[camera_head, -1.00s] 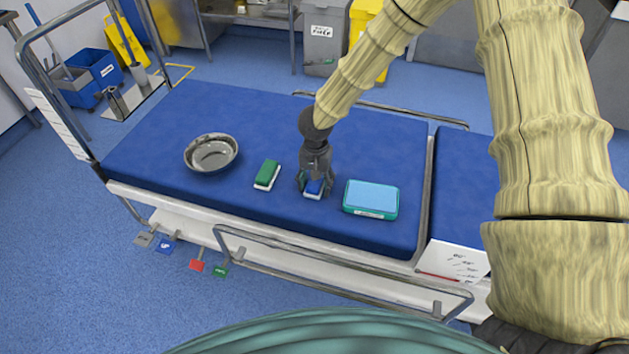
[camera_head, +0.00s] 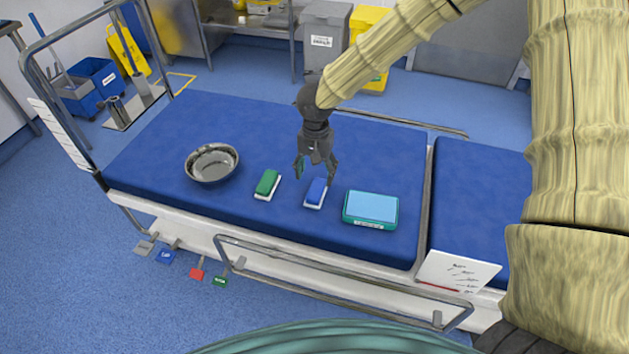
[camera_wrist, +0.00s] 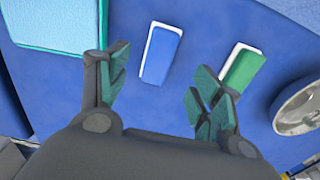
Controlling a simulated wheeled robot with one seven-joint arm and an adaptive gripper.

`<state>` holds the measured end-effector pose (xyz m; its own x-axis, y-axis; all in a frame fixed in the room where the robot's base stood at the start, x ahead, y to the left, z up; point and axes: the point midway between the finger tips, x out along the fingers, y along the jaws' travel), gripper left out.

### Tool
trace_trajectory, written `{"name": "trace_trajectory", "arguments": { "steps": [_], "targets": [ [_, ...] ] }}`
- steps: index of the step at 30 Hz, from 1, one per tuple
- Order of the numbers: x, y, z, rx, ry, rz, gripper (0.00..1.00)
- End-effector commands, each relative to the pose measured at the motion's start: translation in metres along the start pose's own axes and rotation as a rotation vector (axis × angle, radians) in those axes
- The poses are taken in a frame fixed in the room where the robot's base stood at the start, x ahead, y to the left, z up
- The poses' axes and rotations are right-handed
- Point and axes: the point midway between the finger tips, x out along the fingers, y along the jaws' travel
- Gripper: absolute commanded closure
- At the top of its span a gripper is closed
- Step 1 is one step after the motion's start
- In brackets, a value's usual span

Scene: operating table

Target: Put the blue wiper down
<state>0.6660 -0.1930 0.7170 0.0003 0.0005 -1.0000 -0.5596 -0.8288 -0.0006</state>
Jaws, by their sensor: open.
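The blue wiper (camera_head: 316,192), a blue block with a white edge, lies flat on the blue operating table between the green wiper and the teal box. My gripper (camera_head: 316,172) is open and empty just above and behind it, apart from it. In the wrist view the blue wiper (camera_wrist: 161,54) lies beyond the gap between my spread fingers (camera_wrist: 160,90), with nothing between them. The operating table (camera_head: 140,165) has a blue padded top.
A green wiper (camera_head: 267,182) lies left of the blue one, and a metal bowl (camera_head: 211,163) stands farther left. A teal box (camera_head: 370,209) with a light blue top is close on the right. The table behind my gripper is clear.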

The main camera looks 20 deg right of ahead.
Motion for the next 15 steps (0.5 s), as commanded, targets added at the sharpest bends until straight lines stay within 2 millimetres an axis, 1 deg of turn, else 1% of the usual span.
{"name": "trace_trajectory", "arguments": {
  "steps": [1, 6, 10, 15],
  "targets": [
    [-0.009, 0.0, 0.0, 0.001, 0.0, -0.003, 0.35],
    [-0.025, 0.0, 0.0, 0.002, 0.0, -0.001, 0.35],
    [-0.031, 0.0, 0.0, 0.001, 0.0, 0.0, 0.35],
    [-0.032, 0.0, 0.0, 0.001, 0.0, 0.0, 0.35]
  ]
}}
